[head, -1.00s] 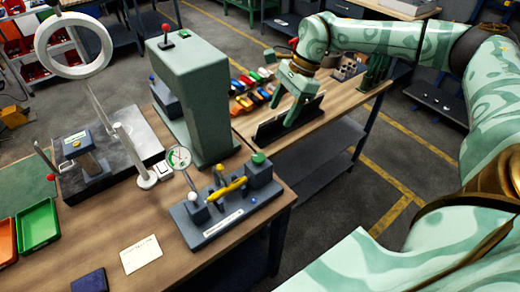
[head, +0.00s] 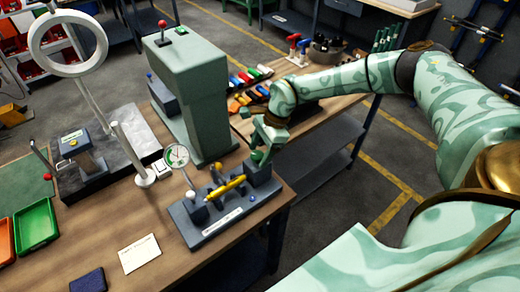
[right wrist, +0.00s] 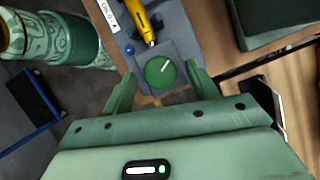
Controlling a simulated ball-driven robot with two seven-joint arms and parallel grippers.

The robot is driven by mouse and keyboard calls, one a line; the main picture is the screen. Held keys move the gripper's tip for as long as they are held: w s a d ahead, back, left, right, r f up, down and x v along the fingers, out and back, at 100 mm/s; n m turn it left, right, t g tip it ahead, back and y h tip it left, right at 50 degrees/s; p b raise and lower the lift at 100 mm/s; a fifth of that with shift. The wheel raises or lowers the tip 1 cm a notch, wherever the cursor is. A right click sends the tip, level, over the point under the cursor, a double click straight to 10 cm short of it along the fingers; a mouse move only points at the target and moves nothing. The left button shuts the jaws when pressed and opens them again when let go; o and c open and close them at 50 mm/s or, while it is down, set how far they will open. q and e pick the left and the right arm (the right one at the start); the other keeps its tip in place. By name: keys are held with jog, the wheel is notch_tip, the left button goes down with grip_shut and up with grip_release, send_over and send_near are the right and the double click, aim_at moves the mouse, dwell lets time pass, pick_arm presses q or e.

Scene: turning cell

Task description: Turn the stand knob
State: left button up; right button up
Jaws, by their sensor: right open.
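The stand (head: 212,232) is a grey bench fixture near the front edge of the table, with a round dial gauge (head: 177,157) and a yellow cylindrical part (head: 226,187) across it. The green stand knob (right wrist: 160,74), with a white line on its top, sits on the block at the stand's right end. My right gripper (head: 260,155) is over that block, open, and largely covers the knob in the head view. In the right wrist view its two fingers (right wrist: 160,70) stand either side of the knob; I cannot tell whether they touch it. My left gripper is not in view.
A tall grey-green machine (head: 195,95) stands just behind the stand. A ring lamp (head: 103,45) on a post and a dark plate (head: 110,160) are at left. A white card (head: 139,254) lies in front. Colored items (head: 248,78) lie on the table behind.

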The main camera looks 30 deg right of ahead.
jog(key=c, duration=1)
jog(key=shift+r+m+p, duration=0.15)
jog(key=shift+m+p, duration=0.25)
jog(key=shift+p, duration=0.25)
jog(key=m+t+p, duration=0.1)
jog(key=m+p, duration=0.1)
jog(key=p, duration=0.2)
jog(key=m+t+h+p, duration=0.1)
jog(key=m+p, duration=0.2)
jog(key=p, duration=0.2)
jog(key=m+t+p, duration=0.1)
jog(key=m+p, duration=0.1)
jog(key=p, duration=0.3)
jog(key=shift+s+a+r+m, duration=0.15)
jog(key=shift+s+m, duration=0.05)
jog(key=shift+m, duration=0.1)
jog(key=shift+f+m+h+p, duration=0.2)
jog(key=shift+m+h+p, duration=0.2)
jog(key=shift+m+p, duration=0.3)
